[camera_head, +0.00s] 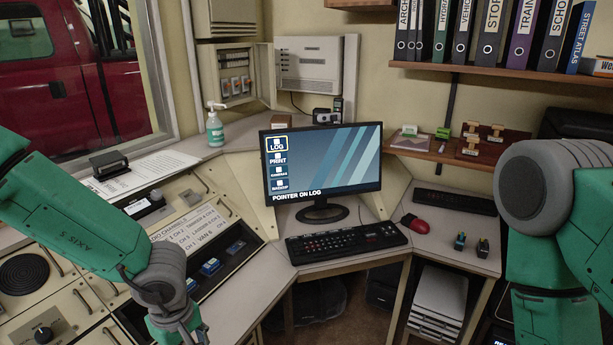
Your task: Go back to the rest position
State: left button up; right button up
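My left arm comes in from the left, bent over the radio console (240,282). The start of my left gripper (180,318) shows at the bottom edge; its fingertips are cut off or hidden, so I cannot tell whether it is open. My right arm stands at the right edge, bent downward. My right gripper is outside the picture. No object is visibly held.
A monitor (335,170) with LOG highlighted stands behind a keyboard (347,242). A sanitizer bottle (214,128) stands by the window. Binders (490,35) fill the upper shelf.

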pick_arm(q)
jog(key=s+a+f+m, duration=0.1)
jog(key=s+a+f, duration=0.1)
jog(key=s+a+f+m+t+y, duration=0.1)
jog(key=s+a+f+m, duration=0.1)
jog(key=a+f, duration=0.1)
jog(key=s+a+f+m+y, duration=0.1)
jog(key=s+a+f, duration=0.1)
jog(key=f, duration=0.1)
jog(key=shift+s+a+f+m, duration=0.1)
jog(key=shift+s+a+m, duration=0.15)
jog(key=shift+m, duration=0.15)
jog(key=s+f+m+h, duration=0.35)
jog(key=s+m, duration=0.35)
jog(key=s, duration=0.9)
notch_tip(320, 180, down, 7)
jog(key=d+y+b, duration=0.1)
jog(key=b, duration=0.6)
jog(key=shift+w+d+g, duration=0.2)
jog(key=shift+w+g, duration=0.05)
jog(key=shift+g, duration=0.05)
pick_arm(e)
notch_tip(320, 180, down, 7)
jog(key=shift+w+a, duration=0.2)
pick_arm(q)
jog(key=shift+a, duration=0.1)
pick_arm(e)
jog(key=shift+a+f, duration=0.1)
